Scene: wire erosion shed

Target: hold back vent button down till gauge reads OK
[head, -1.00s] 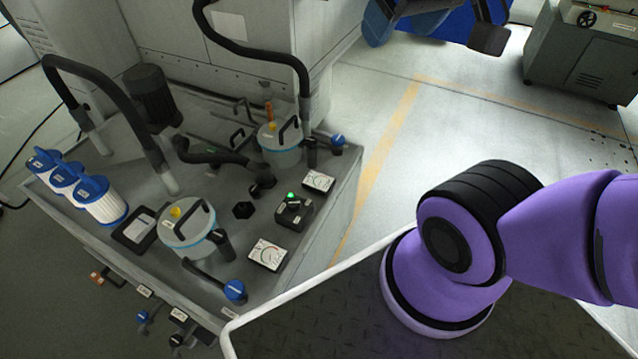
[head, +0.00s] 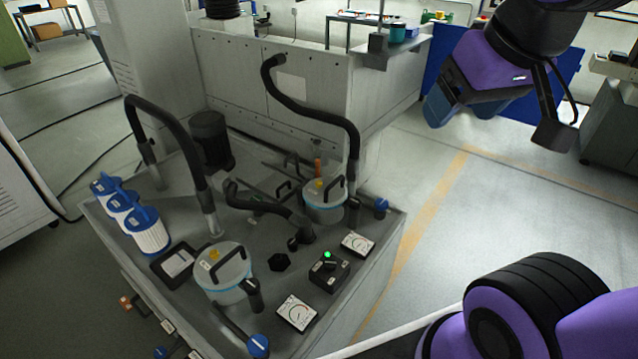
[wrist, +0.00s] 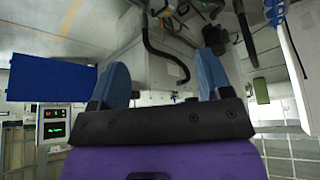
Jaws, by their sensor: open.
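Two round filter housings with black handles and a yellow button on top stand on the grey tank deck in the head view. The back one (head: 324,205) has its yellow vent button (head: 320,184) uncovered; the front one (head: 222,278) has a similar front button (head: 214,254). Two white dial gauges lie on the deck, a back gauge (head: 354,242) and a front gauge (head: 297,312); their readings are too small to tell. My gripper (head: 452,105) is at upper right, above the floor and well apart from the housings. Its two blue fingers (wrist: 160,75) are spread and empty in the wrist view.
Black hoses (head: 315,105) arch over the deck near both housings. A black box with a lit green lamp (head: 327,268) sits between the gauges. Blue-topped filters (head: 148,232) stand at left. Open floor (head: 440,215) lies right of the tank.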

